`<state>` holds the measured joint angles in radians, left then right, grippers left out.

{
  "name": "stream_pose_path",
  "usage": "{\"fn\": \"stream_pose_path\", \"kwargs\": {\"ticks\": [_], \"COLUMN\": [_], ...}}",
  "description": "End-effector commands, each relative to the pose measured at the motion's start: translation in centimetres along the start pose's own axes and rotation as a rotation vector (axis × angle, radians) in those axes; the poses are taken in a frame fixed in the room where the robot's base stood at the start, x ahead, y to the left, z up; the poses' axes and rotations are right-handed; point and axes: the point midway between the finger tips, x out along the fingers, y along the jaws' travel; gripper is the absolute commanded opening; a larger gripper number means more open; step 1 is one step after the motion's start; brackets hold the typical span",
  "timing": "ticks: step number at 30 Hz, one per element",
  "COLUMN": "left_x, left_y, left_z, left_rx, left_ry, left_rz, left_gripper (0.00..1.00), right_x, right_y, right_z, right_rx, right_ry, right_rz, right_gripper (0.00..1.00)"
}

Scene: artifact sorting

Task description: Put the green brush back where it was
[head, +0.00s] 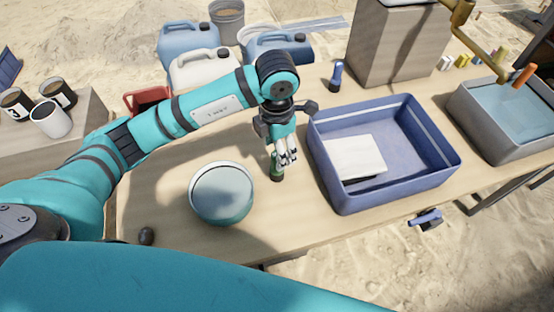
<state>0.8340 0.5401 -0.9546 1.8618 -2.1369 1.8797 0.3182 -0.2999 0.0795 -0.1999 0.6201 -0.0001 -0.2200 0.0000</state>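The green brush (276,171) is upright at the table, between the round pale container and the blue tray. Only its lower part shows; the rest is hidden behind my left gripper. My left gripper (286,157) points down at the brush, its pale fingertips overlapping the brush's upper part. I cannot tell whether the fingers are closed on it or whether the brush touches the table. My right gripper is not in view.
The blue tray (447,165) with a white sheet (354,158) is close on the right. The round container (222,192) is on the left. A blue brush (336,76) stands behind. A small dark stone (147,236) lies at front left; a grey basin (470,122) is at far right.

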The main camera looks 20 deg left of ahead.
Motion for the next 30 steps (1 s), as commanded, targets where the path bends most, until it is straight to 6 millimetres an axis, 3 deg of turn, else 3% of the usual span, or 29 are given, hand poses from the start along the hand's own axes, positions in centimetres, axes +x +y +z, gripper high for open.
{"fn": "stream_pose_path", "kwargs": {"ticks": [3, 7, 24, 26, 30], "left_x": [-1.9, -3.0, -3.3, -3.6, -6.0], "left_y": [0.1, 0.0, 0.0, 0.0, 0.0], "left_z": [0.1, 0.0, 0.0, 0.0, 0.0], "left_rx": [0.0, -0.001, -0.001, -0.001, -0.001], "left_ry": [-0.003, -0.001, 0.0, 0.0, 0.0], "left_rz": [0.002, 0.001, 0.0, 0.0, 0.0], "left_gripper": [0.6, 0.6, 0.6, 0.6, 0.6], "right_x": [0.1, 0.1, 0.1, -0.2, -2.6], "right_y": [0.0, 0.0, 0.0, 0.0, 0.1], "right_z": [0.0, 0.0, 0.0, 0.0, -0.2], "right_rx": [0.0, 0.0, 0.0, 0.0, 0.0], "right_ry": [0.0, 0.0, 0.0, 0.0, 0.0], "right_rz": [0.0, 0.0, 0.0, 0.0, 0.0], "right_gripper": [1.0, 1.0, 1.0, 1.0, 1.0]}}
